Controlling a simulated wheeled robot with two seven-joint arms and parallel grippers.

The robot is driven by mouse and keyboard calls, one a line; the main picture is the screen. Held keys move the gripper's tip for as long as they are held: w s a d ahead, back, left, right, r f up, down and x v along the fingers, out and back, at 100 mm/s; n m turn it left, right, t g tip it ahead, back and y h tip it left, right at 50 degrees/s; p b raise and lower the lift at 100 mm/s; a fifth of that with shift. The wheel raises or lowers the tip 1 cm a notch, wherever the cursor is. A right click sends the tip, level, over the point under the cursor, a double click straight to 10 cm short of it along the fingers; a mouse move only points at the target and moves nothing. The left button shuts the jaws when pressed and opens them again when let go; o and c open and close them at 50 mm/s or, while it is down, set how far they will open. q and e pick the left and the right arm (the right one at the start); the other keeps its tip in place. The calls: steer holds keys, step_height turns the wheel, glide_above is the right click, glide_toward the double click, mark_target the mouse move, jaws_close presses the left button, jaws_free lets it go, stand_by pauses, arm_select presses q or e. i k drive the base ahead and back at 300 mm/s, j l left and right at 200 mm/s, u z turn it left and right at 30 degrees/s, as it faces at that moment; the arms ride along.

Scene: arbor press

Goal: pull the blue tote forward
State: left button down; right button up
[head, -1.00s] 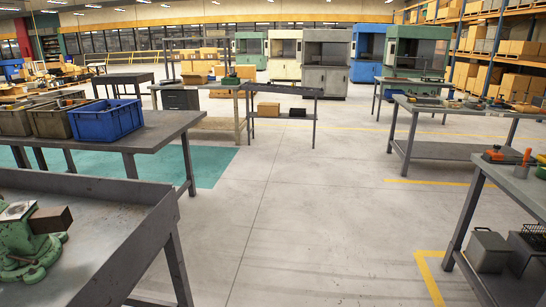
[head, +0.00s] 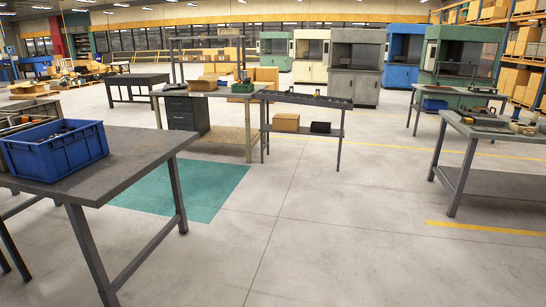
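The blue tote (head: 58,152) sits upright on a grey-topped table (head: 135,152) at the left of the head view. Its open top shows small dark items inside, too small to name. Neither of my grippers is in the head view.
A teal floor patch (head: 190,188) lies beyond the table. A workbench (head: 215,92) with drawers and a narrow table (head: 300,100) stand farther back. Another grey table (head: 490,135) is at the right. The concrete floor (head: 330,230) between is clear.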

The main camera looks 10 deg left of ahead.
mark_target(44, 154)
steer(key=i+u, duration=0.3)
steer(key=i, duration=0.25)
steer(key=i+l+u, duration=0.1)
steer(key=i+u, duration=0.15)
steer(key=i, duration=0.35)
steer(key=i+l+u, duration=0.3)
steer(key=i, duration=0.25)
steer(key=i+j+u, duration=0.35)
steer(key=i, duration=0.35)
steer(key=i+j+u, duration=0.2)
steer(key=i+j, duration=0.05)
steer(key=i, duration=0.1)
